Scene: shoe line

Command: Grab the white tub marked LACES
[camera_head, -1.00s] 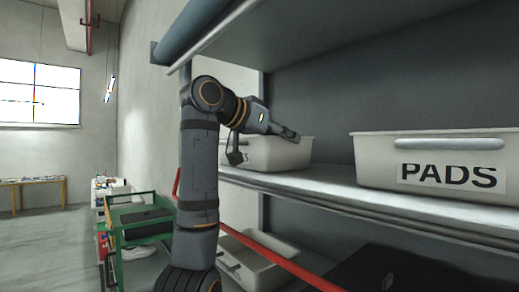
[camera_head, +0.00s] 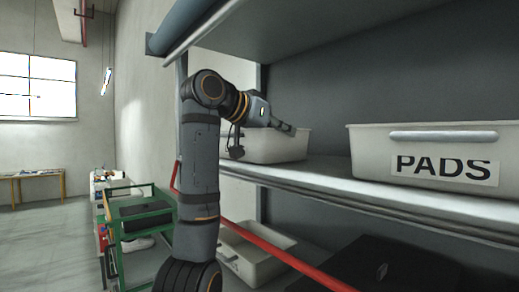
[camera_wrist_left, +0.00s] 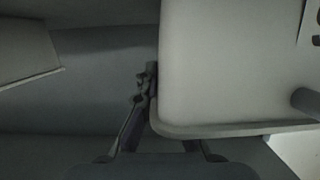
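The white tub (camera_head: 285,147) stands on the middle shelf behind my left arm. Its label is hidden in the head view; only a corner of it shows in the wrist view. My left gripper (camera_head: 289,129) is at the tub's top rim. In the left wrist view the tub (camera_wrist_left: 235,65) fills the right side, with a bar handle at its right edge. There my left gripper (camera_wrist_left: 158,85) has its fingers drawn in on the tub's wall. One finger lies against the wall's outer side; the other fingertip is hidden by the tub. My right gripper is not in view.
A white tub marked PADS (camera_head: 445,144) stands to the right on the same shelf (camera_head: 330,181). Another shelf (camera_head: 300,30) hangs overhead. Below are a pale bin (camera_head: 255,262), a red rail (camera_head: 280,256) and a black box. A green cart (camera_head: 120,223) stands at left.

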